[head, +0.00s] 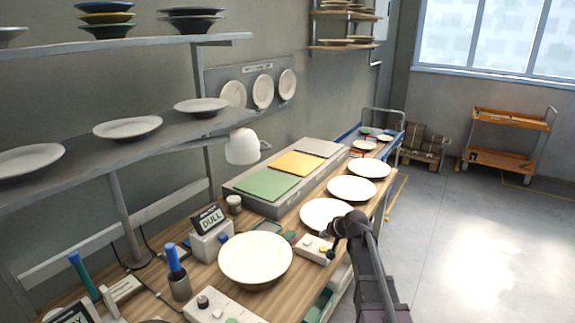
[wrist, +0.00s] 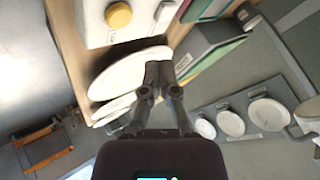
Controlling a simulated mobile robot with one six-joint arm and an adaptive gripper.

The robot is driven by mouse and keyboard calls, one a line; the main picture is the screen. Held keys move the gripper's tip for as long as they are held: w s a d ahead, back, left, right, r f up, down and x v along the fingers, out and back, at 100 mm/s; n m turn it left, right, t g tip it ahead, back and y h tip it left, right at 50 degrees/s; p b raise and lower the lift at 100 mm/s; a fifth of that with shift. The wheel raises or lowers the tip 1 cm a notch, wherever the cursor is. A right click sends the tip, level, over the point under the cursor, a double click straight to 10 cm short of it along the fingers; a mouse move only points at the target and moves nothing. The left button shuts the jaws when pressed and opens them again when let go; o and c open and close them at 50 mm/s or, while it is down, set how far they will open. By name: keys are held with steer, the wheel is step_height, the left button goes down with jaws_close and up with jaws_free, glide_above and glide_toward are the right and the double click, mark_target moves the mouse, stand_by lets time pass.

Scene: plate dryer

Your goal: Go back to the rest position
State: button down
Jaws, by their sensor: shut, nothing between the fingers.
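My gripper (head: 338,232) is in the head view at the right front of the wooden workbench, above the bench and close to a white plate (head: 322,214). In the wrist view my gripper (wrist: 158,70) has its fingertips together with nothing between them. It hides part of a white plate (wrist: 130,75) there. My arm reaches up from the lower right of the head view. I cannot tell the exact gap between the fingers and the plate.
A large plate (head: 256,258) and a small control box (head: 314,249) are near my gripper. Further plates (head: 352,188) line the bench beside a grey unit with green, yellow and grey pads (head: 268,185). Shelves (head: 150,135) hold plates at left. Open floor (head: 460,230) is at right.

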steer(key=s+f+n+g+h, duration=0.1)
steer(key=s+f+g+h, duration=0.1)
steer(key=s, duration=1.1)
steer(key=s+f+n+g+h, duration=0.1)
steer(key=s+g, duration=0.4)
steer(key=s, duration=0.9)
step_height(320, 180, down, 2)
steer(key=shift+s+f+n+g+h, duration=0.1)
steer(key=shift+s+n+g+h, duration=0.25)
steer(key=shift+h, duration=0.35)
